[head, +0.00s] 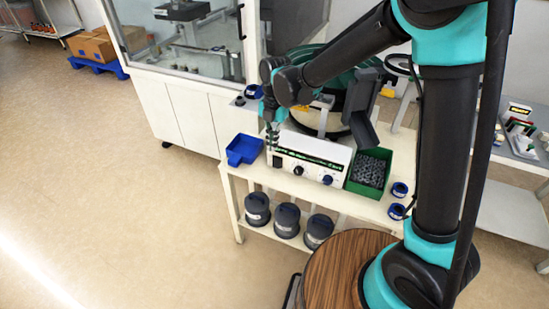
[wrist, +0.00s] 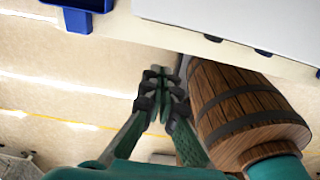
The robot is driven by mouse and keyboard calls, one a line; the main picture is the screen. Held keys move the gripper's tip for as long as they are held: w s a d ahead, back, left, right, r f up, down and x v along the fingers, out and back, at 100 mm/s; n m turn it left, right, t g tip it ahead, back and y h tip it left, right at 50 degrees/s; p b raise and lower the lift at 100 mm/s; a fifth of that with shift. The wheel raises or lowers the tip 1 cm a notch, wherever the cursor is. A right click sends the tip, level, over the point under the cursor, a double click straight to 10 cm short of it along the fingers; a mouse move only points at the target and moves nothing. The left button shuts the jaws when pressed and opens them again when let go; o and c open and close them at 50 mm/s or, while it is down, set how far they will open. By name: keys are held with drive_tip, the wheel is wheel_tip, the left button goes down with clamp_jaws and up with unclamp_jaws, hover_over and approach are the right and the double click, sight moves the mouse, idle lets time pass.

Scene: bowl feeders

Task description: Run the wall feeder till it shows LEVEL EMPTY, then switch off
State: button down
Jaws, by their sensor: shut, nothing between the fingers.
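The wall feeder stands on a white bench, its white control box (head: 315,155) facing front with dark knobs (head: 327,180) and a dark switch-like part (head: 277,161) at the left end. A green-lit strip runs along its upper front; its text is too small to read. The feeder's dark bowl (head: 318,122) is partly hidden by my arm. My gripper (head: 272,147) is shut and empty, pointing down at the control box's left end; I cannot tell whether it touches. In the wrist view, my gripper (wrist: 162,82) shows its fingers together, with the white box (wrist: 235,28) above.
A blue tray (head: 243,150) sits left of the box, and a green bin (head: 368,172) of grey parts right of it. Blue rings (head: 398,190) lie at the right. Several dark canisters (head: 287,219) stand on the lower shelf (head: 262,231). Open floor lies left.

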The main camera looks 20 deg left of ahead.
sight(276, 166)
drive_tip(key=f, duration=0.6)
drive_tip(key=s+f, duration=0.1)
drive_tip(key=f, duration=0.2)
drive_tip(key=shift+s+f, duration=0.1)
drive_tip(key=shift+f, duration=0.3)
drive_tip(key=shift+w+f, duration=0.25)
drive_tip(key=shift+w, duration=0.35)
drive_tip(key=shift+w+f, duration=0.2)
drive_tip(key=shift+w, duration=0.4)
drive_tip(key=shift+w+d+f, duration=0.1)
drive_tip(key=shift+w+f, duration=0.15)
drive_tip(key=shift+w, duration=0.45)
drive_tip(key=shift+w+f+t, duration=0.1)
drive_tip(key=shift+f+t, duration=0.15)
drive_tip(key=shift+t, duration=0.95)
drive_tip(key=shift+f, duration=0.2)
drive_tip(key=shift+w, duration=0.2)
